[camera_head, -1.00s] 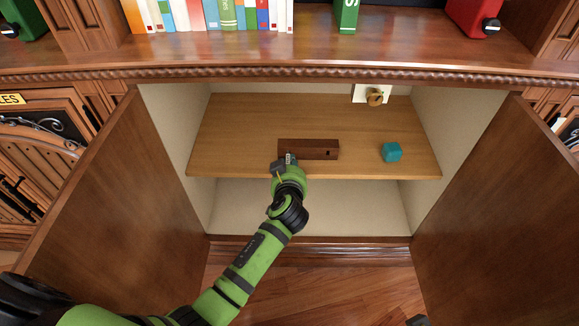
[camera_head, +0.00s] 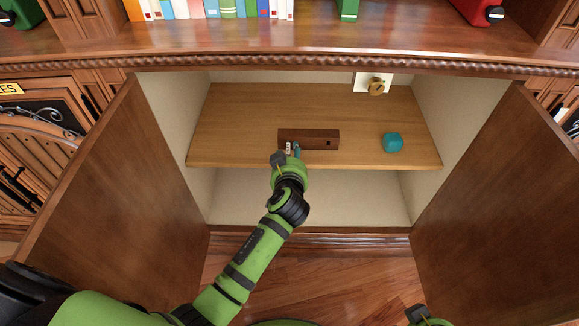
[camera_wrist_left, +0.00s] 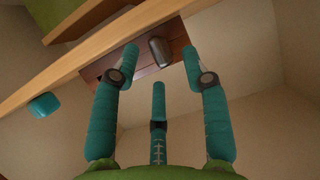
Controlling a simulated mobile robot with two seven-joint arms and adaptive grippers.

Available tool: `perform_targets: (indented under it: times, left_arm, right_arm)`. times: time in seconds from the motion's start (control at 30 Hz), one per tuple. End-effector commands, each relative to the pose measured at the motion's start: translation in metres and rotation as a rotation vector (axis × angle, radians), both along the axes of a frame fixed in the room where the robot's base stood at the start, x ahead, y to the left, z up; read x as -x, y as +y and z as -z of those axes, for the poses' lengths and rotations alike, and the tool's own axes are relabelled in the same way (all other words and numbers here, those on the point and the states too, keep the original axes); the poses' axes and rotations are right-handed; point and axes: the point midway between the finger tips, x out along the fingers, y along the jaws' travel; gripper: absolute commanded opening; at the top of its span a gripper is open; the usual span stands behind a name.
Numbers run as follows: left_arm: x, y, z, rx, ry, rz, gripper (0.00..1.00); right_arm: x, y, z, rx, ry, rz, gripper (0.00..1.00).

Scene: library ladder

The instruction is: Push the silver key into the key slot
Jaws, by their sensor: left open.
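A dark brown block (camera_head: 308,136) lies on the cabinet's wooden shelf, with a small dark hole near the right of its front face. My left gripper (camera_head: 292,149) is at the left part of this front face. In the left wrist view its teal fingers (camera_wrist_left: 160,66) are spread open. A rounded silver piece (camera_wrist_left: 159,51), perhaps the key's head, shows at the block (camera_wrist_left: 138,62) beyond the fingertips. No finger visibly grips it. Whether the silver piece sits in a slot is hidden. My right gripper's fingers do not show.
A teal cube (camera_head: 392,142) lies on the shelf (camera_head: 235,120), right of the block. A brass knob (camera_head: 376,87) on a white plate is at the back wall. Open cabinet doors flank the space on the left (camera_head: 120,200) and right (camera_head: 500,200).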

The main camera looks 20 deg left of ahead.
Motion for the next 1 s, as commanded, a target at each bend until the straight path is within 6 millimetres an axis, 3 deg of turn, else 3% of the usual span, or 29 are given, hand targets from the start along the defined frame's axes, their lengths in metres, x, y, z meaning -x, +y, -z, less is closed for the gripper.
perform_targets:
  times: [0.2, 0.4, 0.6, 1.0]
  left_arm:
    - [0.043, -0.013, -0.018, 0.005, -0.001, 0.001, 0.46]
    - [0.073, -0.022, -0.032, 0.002, -0.001, 0.0, 0.46]
    - [0.086, -0.025, -0.038, 0.0, -0.003, 0.001, 0.46]
    - [0.086, -0.026, -0.039, -0.001, -0.004, 0.001, 0.46]
  right_arm:
    - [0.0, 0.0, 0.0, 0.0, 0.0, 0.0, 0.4]
    - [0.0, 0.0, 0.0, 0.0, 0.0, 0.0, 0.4]
    - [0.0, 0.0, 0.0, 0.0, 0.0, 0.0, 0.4]
    - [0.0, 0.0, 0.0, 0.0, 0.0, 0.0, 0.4]
